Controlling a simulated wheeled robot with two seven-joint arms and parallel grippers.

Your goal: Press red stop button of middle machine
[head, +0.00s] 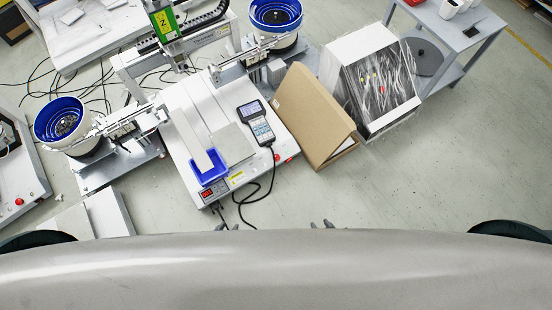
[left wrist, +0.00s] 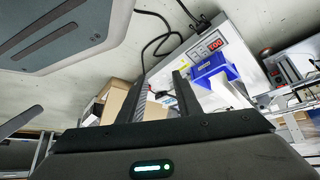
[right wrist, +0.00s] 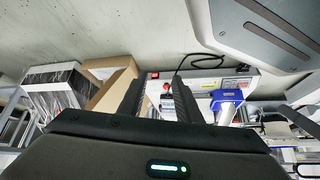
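The middle machine (head: 190,110) is a white desktop gantry unit with a blue tray and a handheld keypad on top. Its red stop button (head: 277,157) is a small red spot at the front right corner; a red knob (right wrist: 166,87) shows between the fingers in the right wrist view. My left gripper (head: 227,227) and right gripper (head: 322,224) are only just visible above my body, in front of the machine and apart from it. In the left wrist view the left fingers (left wrist: 162,95) are spread and empty. In the right wrist view the right fingers (right wrist: 158,98) are spread, holding nothing.
An open cardboard box (head: 310,115) stands close to the machine's right side, with a white box (head: 375,80) of bagged items beyond. A black cable (head: 255,190) loops at the machine's front. Another machine with a red button (head: 19,201) is at far left. Floor at lower right is clear.

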